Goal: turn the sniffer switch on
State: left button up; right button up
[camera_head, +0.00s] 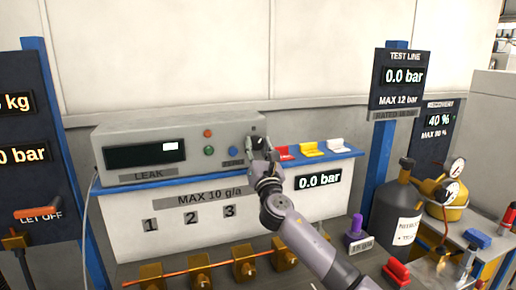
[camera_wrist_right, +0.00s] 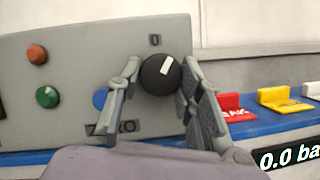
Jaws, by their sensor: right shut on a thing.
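The leak detector (camera_head: 170,143) is a grey box with a dark display, standing on a blue-edged shelf. Its black rotary switch (camera_wrist_right: 157,75) is at the right end of the front panel, under a "0" label; its white mark points up and slightly right. My right gripper (camera_wrist_right: 158,86) is shut on this switch, one finger on each side. In the head view my right gripper (camera_head: 262,160) reaches up from the lower right and mostly hides the switch. My left gripper is not in view.
Red (camera_wrist_right: 232,107), yellow (camera_wrist_right: 283,98) and white tags stand on the shelf right of the gripper. An orange button (camera_wrist_right: 37,54), a green button (camera_wrist_right: 47,97) and a partly hidden blue button (camera_wrist_right: 100,98) are left of it. Brass valves (camera_head: 244,262) line the bench below.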

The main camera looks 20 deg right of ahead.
jog(key=m+g+h, duration=0.1)
jog(key=m, duration=0.3)
jog(key=m+h, duration=0.2)
jog(key=m, duration=0.1)
jog(key=shift+a+r+m+g+p, duration=0.15)
jog(key=shift+a+m+g+p, duration=0.05)
jog(key=shift+m+g+p, duration=0.2)
jog(key=m+g+p, duration=0.1)
jog(key=m, duration=0.2)
jog(key=m+g+h+p, duration=0.1)
jog(key=m, duration=0.2)
jog(key=shift+r+h, duration=0.1)
jog(key=shift+h, duration=0.2)
jog(key=shift+m+g, duration=0.3)
jog(key=shift+m, duration=0.1)
jog(key=o, duration=1.2)
jog(key=shift+c, duration=0.2)
jog(key=shift+s, duration=0.1)
jog(key=v, duration=1.2)
